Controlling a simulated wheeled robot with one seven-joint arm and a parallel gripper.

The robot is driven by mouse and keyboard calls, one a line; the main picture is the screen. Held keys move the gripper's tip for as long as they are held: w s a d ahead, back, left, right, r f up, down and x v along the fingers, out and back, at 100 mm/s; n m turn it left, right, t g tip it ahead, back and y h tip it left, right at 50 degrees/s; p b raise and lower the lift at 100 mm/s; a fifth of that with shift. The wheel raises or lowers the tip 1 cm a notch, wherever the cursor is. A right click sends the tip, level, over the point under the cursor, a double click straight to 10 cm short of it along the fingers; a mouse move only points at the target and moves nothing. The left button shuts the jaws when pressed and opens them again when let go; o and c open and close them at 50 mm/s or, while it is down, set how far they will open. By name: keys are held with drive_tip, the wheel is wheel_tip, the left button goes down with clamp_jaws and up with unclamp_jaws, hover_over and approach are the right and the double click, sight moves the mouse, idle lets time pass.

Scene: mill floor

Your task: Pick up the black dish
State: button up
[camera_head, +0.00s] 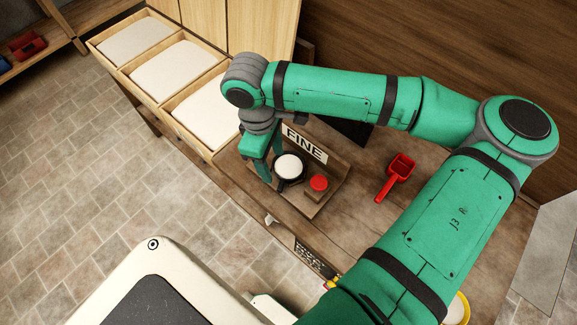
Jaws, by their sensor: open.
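The black dish (291,185) holds a round white heap and sits in a wooden tray below a sign reading FINE (304,143). My gripper (268,162) points down at the left side of the dish, its green fingers apart. One finger comes down close to the dish's left edge. I cannot tell whether it touches the dish. The other finger and the far rim of the dish are partly hidden.
A red round object (319,183) stands just right of the dish. A red scoop (396,178) lies farther right on the wooden bench. Open wooden bins (172,112) of white material stand at the back left. A yellow-rimmed bowl (458,308) is partly hidden by my arm.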

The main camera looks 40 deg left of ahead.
hover_over(281, 183)
drive_tip(key=f, duration=0.5)
drive_tip(key=shift+s+a+f, duration=0.2)
drive_tip(key=shift+a, duration=0.05)
drive_tip(key=shift+w+d+f, duration=0.1)
drive_tip(key=shift+f, duration=1.2)
drive_tip(key=shift+d+f, duration=0.1)
drive_tip(key=shift+f, duration=1.2)
drive_tip(key=shift+c, duration=0.4)
drive_tip(key=shift+w, duration=0.15)
clamp_jaws()
drive_tip(key=shift+a+r, duration=0.1)
